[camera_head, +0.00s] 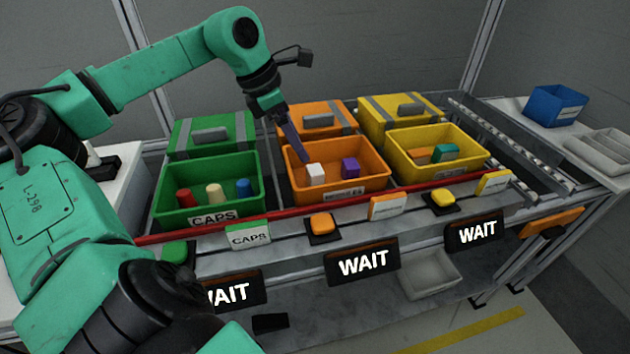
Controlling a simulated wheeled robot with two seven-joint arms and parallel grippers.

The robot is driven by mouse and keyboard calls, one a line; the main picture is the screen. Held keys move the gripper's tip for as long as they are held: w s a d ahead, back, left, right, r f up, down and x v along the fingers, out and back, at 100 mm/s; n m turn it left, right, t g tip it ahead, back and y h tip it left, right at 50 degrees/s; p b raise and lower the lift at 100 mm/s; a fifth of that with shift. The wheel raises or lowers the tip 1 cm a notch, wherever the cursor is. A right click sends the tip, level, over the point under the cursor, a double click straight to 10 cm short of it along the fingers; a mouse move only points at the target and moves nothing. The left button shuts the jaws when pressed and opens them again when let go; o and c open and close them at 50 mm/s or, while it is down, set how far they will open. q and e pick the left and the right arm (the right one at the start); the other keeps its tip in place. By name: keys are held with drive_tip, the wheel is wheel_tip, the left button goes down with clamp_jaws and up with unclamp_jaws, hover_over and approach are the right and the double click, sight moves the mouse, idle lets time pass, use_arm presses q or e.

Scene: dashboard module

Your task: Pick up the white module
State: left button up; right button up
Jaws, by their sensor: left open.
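The white module (315,173) is a small upright block in the open orange bin (372,184), on its left side. A purple module (350,168) stands to its right in the same bin. My left gripper (302,158) reaches down into the orange bin from above. Its fingertips are just above and behind the white module, and I cannot tell whether they touch it. The gripper is open and holds nothing that I can see. My right gripper is not in view; a green and black arm part of mine fills the lower left.
A green bin (165,205) with red, cream and blue caps stands left, a yellow bin (455,177) right. Lidded boxes stand behind. A red rail (410,188) runs along the front, above WAIT signs (362,262). A blue bin (556,106) is at the far right.

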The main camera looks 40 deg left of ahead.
sight(313, 170)
use_arm(q)
drive_tip(key=p+x, duration=0.2)
drive_tip(key=x, duration=0.8)
drive_tip(key=shift+s+d, duration=0.1)
drive_tip(key=shift+d, duration=0.05)
drive_tip(key=shift+f, duration=0.45)
clamp_jaws()
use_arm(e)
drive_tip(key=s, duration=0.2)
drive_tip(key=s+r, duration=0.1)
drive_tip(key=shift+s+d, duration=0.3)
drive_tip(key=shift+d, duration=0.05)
